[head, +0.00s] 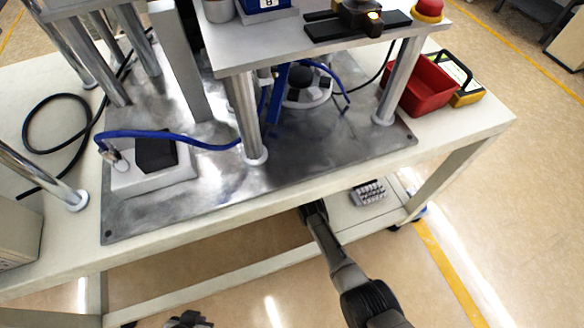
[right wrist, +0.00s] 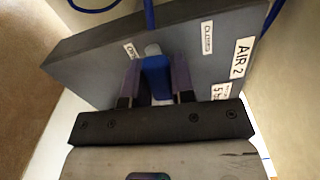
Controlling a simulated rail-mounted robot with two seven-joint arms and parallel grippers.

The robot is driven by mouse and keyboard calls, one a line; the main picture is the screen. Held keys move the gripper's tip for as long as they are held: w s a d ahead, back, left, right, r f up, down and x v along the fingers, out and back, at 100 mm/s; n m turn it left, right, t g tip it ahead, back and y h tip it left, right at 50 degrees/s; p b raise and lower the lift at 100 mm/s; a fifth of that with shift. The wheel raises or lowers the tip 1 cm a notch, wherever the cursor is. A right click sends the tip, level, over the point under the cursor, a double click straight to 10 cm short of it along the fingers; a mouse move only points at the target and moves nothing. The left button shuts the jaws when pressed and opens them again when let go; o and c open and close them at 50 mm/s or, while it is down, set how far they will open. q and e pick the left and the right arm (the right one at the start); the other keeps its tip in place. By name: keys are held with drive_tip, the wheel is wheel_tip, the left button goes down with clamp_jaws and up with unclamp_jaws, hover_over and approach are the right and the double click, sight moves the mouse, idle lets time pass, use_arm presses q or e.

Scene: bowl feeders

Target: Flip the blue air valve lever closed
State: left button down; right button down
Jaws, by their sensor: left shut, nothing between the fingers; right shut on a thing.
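In the right wrist view, the blue air valve lever (right wrist: 157,78) stands on a grey box (right wrist: 95,62) marked "AIR 2". Small labels sit on both sides of the lever; the right one seems to read "CLOSED". My right gripper (right wrist: 157,95) is shut on the lever, one finger on each side. In the head view my right arm (head: 340,265) reaches under the table's front edge, where its gripper, the valve box and the lever are hidden. My left gripper (head: 187,321) is shut and empty at the bottom edge, mostly cut off.
The pale table (head: 455,125) bears a metal plate (head: 330,150), steel posts, a blue hose (head: 190,138) and a red bin (head: 425,85). A lower shelf (head: 350,220) holds a grey part (head: 368,192). The floor in front is clear.

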drive_tip(key=shift+r, duration=0.1)
drive_tip(key=c, duration=1.3)
unclamp_jaws()
drive_tip(key=o, duration=0.3)
drive_tip(key=shift+o, duration=0.2)
drive_tip(key=shift+s+d, duration=0.1)
drive_tip(key=shift+s, duration=0.1)
drive_tip(key=p+v, duration=0.8)
drive_tip(key=v, duration=0.5)
drive_tip(key=shift+s, duration=0.2)
